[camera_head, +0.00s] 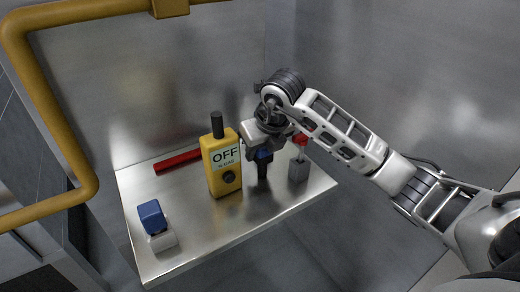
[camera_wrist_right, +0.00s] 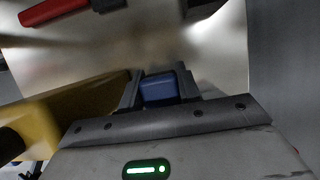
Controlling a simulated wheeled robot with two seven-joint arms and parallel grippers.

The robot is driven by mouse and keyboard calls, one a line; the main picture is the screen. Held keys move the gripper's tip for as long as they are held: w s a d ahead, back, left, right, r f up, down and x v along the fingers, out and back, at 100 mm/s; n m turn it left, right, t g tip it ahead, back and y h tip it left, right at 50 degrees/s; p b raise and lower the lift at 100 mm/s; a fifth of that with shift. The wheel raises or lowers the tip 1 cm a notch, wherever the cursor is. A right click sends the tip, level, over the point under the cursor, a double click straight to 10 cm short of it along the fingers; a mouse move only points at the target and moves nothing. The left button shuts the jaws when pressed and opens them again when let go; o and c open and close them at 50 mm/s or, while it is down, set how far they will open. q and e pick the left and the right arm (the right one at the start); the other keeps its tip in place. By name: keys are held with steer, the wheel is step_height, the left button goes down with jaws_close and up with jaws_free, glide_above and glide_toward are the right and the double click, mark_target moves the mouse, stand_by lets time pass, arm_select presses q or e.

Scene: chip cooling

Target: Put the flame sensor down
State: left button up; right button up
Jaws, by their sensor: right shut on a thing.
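My right gripper (camera_head: 262,150) is shut on a small blue block with a dark lower part, which I take to be the flame sensor (camera_head: 263,156). It hangs upright over the table (camera_head: 175,252), just right of the yellow gas meter. I cannot tell whether its lower end touches the surface. In the right wrist view the blue face of the flame sensor (camera_wrist_right: 158,88) shows between the two fingers of the right gripper (camera_wrist_right: 160,98); the rest is hidden. My left gripper is not in view.
The yellow meter (camera_head: 212,178) marked "OFF % GAS" stands close left of the held thing. A red-topped grey block (camera_head: 298,171) stands close right. A red bar (camera_head: 177,162) lies behind; a blue-and-white block (camera_head: 152,217) sits front left. The table's front middle is clear.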

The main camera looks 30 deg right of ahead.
steer(key=o, duration=0.6)
steer(key=shift+f, duration=0.15)
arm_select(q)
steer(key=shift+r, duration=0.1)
arm_select(e)
steer(key=o, duration=0.4)
steer(key=shift+r, duration=0.3)
arm_select(q)
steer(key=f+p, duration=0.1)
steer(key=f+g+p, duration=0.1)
steer(key=p, duration=0.1)
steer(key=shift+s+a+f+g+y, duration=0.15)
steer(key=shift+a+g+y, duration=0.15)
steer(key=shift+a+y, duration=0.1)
arm_select(e)
steer(key=v, duration=1.1)
steer(key=shift+s+r, duration=0.25)
steer(key=shift+r, duration=0.1)
